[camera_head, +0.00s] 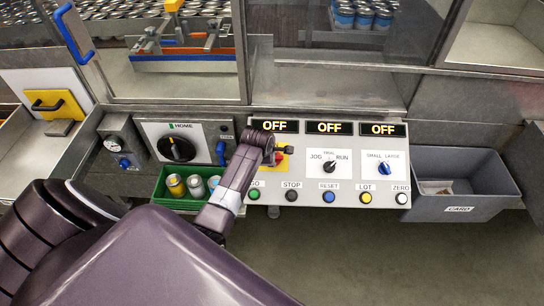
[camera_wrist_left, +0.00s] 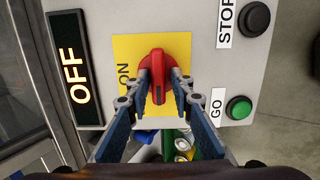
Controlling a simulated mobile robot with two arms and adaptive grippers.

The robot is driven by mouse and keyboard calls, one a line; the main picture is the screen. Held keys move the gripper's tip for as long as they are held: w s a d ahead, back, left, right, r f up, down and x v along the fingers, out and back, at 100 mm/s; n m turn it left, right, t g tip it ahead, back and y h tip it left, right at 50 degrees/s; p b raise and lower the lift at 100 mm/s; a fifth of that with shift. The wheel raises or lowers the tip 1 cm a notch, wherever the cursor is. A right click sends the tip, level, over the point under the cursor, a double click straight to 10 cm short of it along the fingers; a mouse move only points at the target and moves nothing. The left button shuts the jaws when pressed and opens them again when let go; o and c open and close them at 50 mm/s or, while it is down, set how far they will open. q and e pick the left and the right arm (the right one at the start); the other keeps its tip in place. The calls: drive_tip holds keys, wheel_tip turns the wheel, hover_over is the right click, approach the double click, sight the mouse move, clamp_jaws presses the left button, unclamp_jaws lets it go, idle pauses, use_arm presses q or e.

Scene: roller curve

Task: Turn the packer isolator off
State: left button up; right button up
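The packer isolator is a red rotary knob (camera_wrist_left: 157,75) on a yellow plate (camera_wrist_left: 122,50) marked ON. Its bar runs up and down in the left wrist view, and the ON mark is to its left. The lit display (camera_wrist_left: 74,68) beside the plate reads OFF. My left gripper (camera_wrist_left: 158,82) has one finger on each side of the knob, with a small gap seeming to show; firm contact cannot be seen. In the head view my left gripper (camera_head: 273,152) covers most of the red knob (camera_head: 279,157). My right gripper is not in view.
The panel has OFF displays, a JOG/RUN switch (camera_head: 329,166), a SMALL/LARGE switch (camera_head: 384,167) and a row of buttons, including green GO (camera_head: 254,194) close to my gripper. A green bin (camera_head: 180,201) with cans is left, a grey bin (camera_head: 463,205) right.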

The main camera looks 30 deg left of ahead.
use_arm(q)
drive_tip(key=shift+o, duration=0.5)
drive_tip(key=shift+r, duration=0.1)
drive_tip(key=shift+r, duration=0.1)
drive_tip(key=shift+s+d+r, duration=0.1)
drive_tip(key=shift+r, duration=0.2)
drive_tip(key=v, duration=1.1)
drive_tip(key=shift+s, duration=0.15)
